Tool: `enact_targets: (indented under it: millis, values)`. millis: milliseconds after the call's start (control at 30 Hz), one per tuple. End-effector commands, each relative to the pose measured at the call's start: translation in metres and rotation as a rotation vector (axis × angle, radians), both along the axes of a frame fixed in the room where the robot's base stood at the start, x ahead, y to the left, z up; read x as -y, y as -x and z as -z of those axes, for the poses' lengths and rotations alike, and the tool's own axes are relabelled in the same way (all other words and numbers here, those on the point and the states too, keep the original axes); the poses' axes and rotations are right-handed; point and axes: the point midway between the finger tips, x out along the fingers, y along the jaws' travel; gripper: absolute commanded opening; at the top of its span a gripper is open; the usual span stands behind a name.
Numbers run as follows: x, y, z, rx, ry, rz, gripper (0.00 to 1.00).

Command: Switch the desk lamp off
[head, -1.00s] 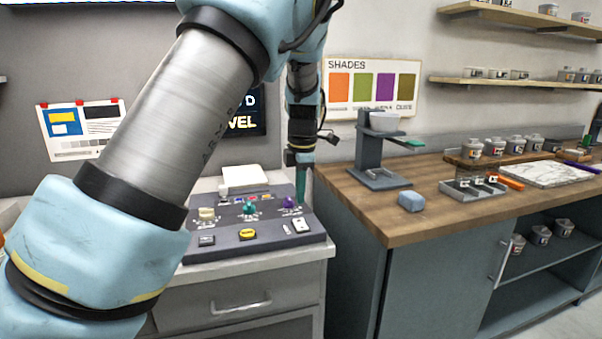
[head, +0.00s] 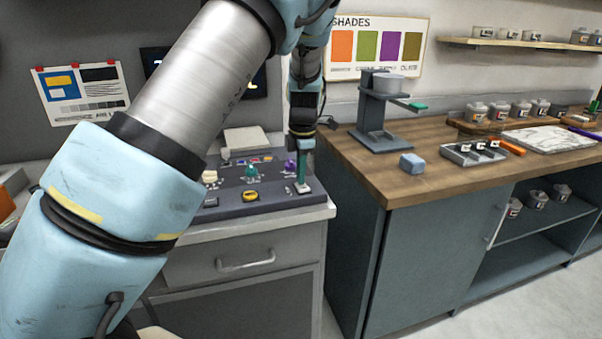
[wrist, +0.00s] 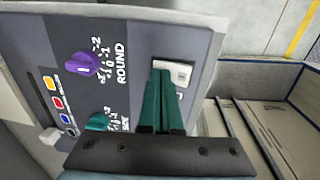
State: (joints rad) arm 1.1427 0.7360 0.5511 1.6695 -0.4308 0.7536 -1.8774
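My gripper (head: 302,186) points down at the right side of the dark console (head: 245,203). Its green fingers are together and empty, and they also show in the wrist view (wrist: 163,80). Their tips are over a white rocker switch (wrist: 181,73) at the console's edge, partly covering it. Whether they touch it I cannot tell. In the head view the switch is mostly hidden behind the fingers. I cannot make out a desk lamp in either view.
The console carries a purple knob (wrist: 82,64), a green knob (wrist: 98,121) and a yellow button (head: 250,196).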

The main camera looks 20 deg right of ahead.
Motion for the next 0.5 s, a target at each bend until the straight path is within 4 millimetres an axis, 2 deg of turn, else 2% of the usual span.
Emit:
enact_targets:
  millis: [267,500]
  values:
    - [-0.001,0.004,0.002,-0.004,-0.004,0.001,0.00]
    - [-0.002,0.015,-0.001,-0.006,-0.005,0.001,0.00]
